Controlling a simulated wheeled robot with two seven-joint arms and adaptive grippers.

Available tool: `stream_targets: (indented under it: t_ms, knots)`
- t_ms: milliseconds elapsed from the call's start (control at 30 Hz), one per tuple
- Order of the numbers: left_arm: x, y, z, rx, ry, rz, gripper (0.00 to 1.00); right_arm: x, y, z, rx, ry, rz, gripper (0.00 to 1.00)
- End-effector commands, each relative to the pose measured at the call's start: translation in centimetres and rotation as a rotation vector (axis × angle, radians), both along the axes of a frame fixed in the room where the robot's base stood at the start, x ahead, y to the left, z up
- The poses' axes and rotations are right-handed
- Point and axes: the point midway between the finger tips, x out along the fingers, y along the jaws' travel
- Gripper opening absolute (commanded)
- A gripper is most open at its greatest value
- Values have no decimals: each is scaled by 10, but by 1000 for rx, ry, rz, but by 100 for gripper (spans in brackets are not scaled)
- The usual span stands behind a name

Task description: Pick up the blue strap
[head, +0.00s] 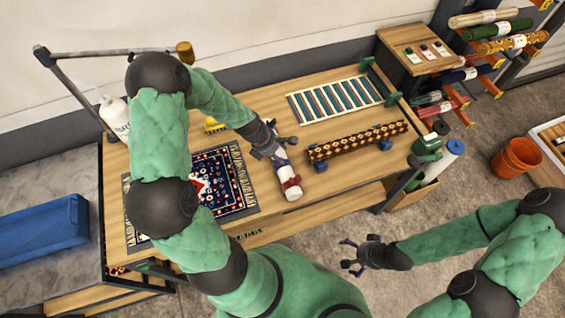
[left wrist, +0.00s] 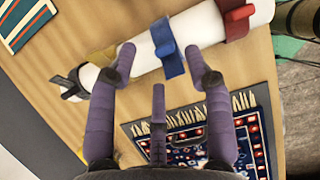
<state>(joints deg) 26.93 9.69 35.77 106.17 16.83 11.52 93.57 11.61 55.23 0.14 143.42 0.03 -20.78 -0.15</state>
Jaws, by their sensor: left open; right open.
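The blue strap (left wrist: 168,50) is wrapped around a white roll (left wrist: 205,28) in the left wrist view, its loose end hanging down the near side. My left gripper (left wrist: 160,58) is open, with its two upper fingertips on either side of the strap. I cannot tell whether they touch the roll. A red strap (left wrist: 237,18) is to the right on the roll, and a yellow strap (left wrist: 100,57) is to the left. In the head view my left gripper (head: 274,147) is over the roll and largely hides the blue strap. My right gripper (head: 358,257) is open and empty, off the table's front.
A dark patterned rug (head: 207,183) lies left of the roll on the wooden table. A rolled patterned rug (head: 357,141) on blue supports and a striped rug (head: 335,100) are to the right. A blue bin (head: 40,232) stands far left, an orange bucket (head: 517,157) far right.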

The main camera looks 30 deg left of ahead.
Motion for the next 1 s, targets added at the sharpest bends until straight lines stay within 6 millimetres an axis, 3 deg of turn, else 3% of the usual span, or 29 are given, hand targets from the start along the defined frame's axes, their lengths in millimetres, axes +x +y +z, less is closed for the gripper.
stream_targets:
  t_ms: [333,633,767,1000]
  knots:
    - [2,-6,-46,0,3,-1,51,0,0,-19,0,0,0,100]
    - [5,-7,-49,1,0,1,51,0,0,-19,0,0,0,100]
    - [4,-7,-49,1,0,1,14,0,0,-19,0,0,0,100]
    - [4,-7,-49,2,1,0,10,0,0,-19,0,0,0,100]
